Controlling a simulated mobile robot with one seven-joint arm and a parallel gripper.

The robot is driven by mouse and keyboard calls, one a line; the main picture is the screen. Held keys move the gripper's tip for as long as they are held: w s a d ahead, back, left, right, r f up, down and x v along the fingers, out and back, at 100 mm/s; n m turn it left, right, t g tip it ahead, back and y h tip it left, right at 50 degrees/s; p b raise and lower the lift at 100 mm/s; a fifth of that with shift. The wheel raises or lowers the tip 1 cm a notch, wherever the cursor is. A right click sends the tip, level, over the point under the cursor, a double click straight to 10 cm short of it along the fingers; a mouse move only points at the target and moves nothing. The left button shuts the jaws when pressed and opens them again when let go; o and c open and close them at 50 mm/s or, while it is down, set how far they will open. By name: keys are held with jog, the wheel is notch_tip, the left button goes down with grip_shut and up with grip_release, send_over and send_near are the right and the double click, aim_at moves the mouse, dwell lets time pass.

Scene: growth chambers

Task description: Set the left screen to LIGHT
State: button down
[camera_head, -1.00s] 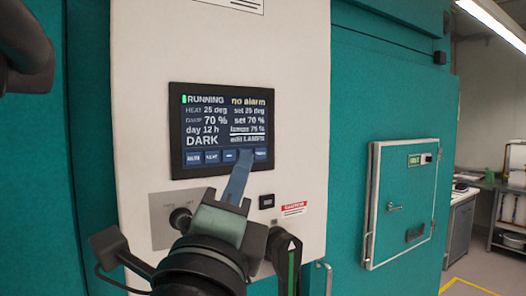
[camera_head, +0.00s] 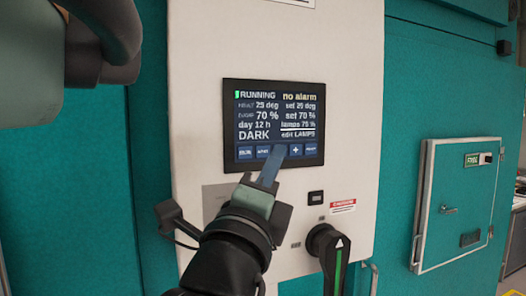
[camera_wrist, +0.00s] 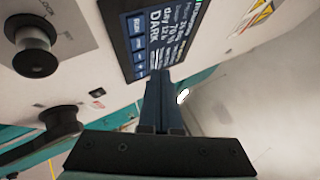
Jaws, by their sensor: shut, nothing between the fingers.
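The screen (camera_head: 274,122) is a dark panel on a pale cabinet front. It reads RUNNING, no alarm, day 12 h, DARK, lamps 75 % and edit LAMPS, with a row of blue buttons (camera_head: 263,152) along its bottom. My gripper (camera_head: 273,160) is shut and empty, its blue fingers pointing up at the button row, left of the plus button (camera_head: 295,149). The fingertip hides part of a button there. In the wrist view the screen (camera_wrist: 155,35) shows rotated beyond the fingertips (camera_wrist: 159,78). I cannot tell whether they touch it.
A black rotary handle with a green stripe (camera_head: 329,250) sticks out below the screen, right of my gripper. A black knob (camera_wrist: 35,45) shows in the wrist view. A closed teal hatch (camera_head: 457,205) is at the right.

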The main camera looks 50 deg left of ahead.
aim_at(271, 142)
jog(key=shift+w+a+b, duration=0.2)
jog(key=shift+w+a, duration=0.1)
jog(key=shift+a, duration=0.45)
jog(key=shift+w+a+b, duration=0.15)
jog(key=shift+w+a, duration=0.15)
jog(key=shift+a, duration=0.4)
dwell(1.0)
jog(key=shift+w+a+b, duration=0.2)
jog(key=shift+a+b, duration=0.1)
jog(key=shift+a, duration=0.1)
jog(key=shift+w+a, duration=0.1)
jog(key=shift+a, duration=0.2)
dwell(0.4)
dwell(0.4)
jog(key=shift+s+d+b, duration=0.3)
jog(key=shift+d+b, duration=0.05)
jog(key=shift+d, duration=0.35)
jog(key=shift+d, duration=0.1)
jog(key=shift+s+d, duration=0.3)
jog(key=shift+d, duration=0.45)
jog(key=shift+s+d, duration=0.35)
jog(key=shift+d, duration=0.35)
jog(key=shift+s+d, duration=0.3)
jog(key=shift+d, duration=0.45)
dwell(1.1)
